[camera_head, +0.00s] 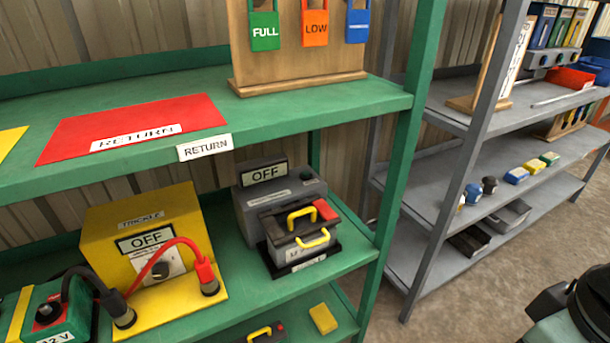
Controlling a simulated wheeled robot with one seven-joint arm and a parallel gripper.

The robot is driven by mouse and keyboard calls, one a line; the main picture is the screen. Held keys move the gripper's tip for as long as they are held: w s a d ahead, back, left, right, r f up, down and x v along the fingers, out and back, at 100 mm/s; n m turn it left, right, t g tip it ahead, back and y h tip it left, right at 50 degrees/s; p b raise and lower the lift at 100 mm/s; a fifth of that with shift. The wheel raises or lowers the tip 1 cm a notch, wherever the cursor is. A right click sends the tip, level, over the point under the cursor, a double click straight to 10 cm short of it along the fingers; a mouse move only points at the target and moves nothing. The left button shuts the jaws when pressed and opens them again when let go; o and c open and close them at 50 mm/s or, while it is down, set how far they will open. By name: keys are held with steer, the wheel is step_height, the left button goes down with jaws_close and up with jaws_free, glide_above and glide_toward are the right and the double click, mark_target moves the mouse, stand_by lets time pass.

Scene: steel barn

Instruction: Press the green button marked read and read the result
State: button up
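No green button marked read shows in this view. A grey box (243,213) with a display reading OFF (265,173) stands on the green rack's middle shelf. A battery (299,235) with yellow handles and a red patch stands right in front of it and hides part of its front. A yellow box (110,222) labelled TRICKLE, also with an OFF display (145,240), stands to its left. Red and black leads run from its area to dark round ends. My gripper's fingers are not in view.
The green upper shelf (330,100) overhangs these boxes and carries a red RETURN mat (130,125) and a wooden tag board (300,50). A grey rack (440,195) stands to the right. Open floor (480,285) lies in front of it. A dark rounded part shows bottom right.

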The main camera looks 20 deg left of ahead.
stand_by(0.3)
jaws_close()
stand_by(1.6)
